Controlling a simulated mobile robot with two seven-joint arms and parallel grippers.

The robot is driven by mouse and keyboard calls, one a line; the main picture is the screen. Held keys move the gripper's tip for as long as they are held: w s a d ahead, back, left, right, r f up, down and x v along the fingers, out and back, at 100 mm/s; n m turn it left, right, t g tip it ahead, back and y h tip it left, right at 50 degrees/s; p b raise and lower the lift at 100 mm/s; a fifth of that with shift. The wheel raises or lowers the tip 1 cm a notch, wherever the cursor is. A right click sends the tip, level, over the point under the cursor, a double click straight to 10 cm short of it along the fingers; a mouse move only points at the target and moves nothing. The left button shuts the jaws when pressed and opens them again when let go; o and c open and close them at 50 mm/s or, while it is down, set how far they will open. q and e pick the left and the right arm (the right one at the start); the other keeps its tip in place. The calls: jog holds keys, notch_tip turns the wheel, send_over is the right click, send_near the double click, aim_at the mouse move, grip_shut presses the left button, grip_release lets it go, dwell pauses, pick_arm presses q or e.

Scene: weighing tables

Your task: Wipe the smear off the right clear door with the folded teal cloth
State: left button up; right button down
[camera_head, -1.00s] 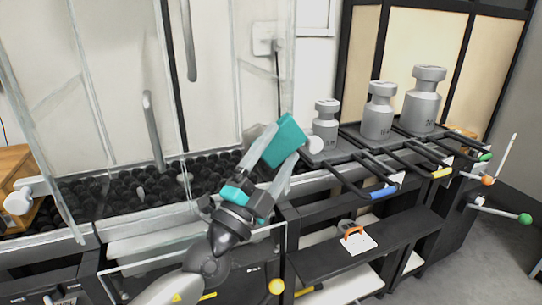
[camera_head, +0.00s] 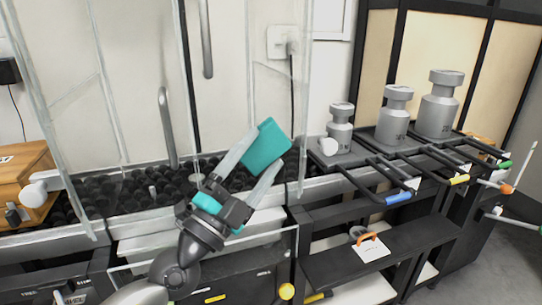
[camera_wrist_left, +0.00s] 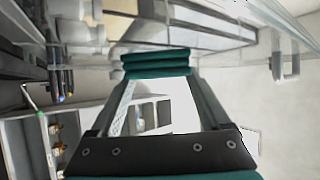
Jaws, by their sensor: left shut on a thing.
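The folded teal cloth (camera_head: 266,146) is held between the fingertips of my left gripper (camera_head: 258,165), which is shut on it. In the left wrist view the cloth (camera_wrist_left: 156,63) shows as a folded teal bundle across the fingertips. I cannot make out the smear clearly, nor tell whether the cloth touches the door. My right gripper is not in view.
Several grey weights (camera_head: 394,115) stand on a dark rack at the right. A wooden box (camera_head: 22,178) is at the far left.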

pick_arm(q)
jog(key=shift+s+a, duration=0.1)
jog(key=shift+a, duration=0.5)
jog(key=shift+s+d+p, duration=0.2)
jog(key=shift+s+p, duration=0.15)
jog(key=shift+s, duration=0.25)
jog(key=shift+s+d+p, duration=0.2)
jog(key=shift+s+d, duration=0.05)
jog(key=shift+s, duration=0.5)
jog(key=shift+s+d+p, duration=0.25)
jog(key=shift+s, duration=0.5)
jog(key=shift+s+d+p, duration=0.2)
jog(key=shift+s+d, duration=0.05)
jog(key=shift+s, duration=0.5)
jog(key=shift+s, duration=0.1)
jog(key=s, duration=0.1)
jog(key=s+d, duration=0.1)
jog(key=shift+s, duration=0.35)
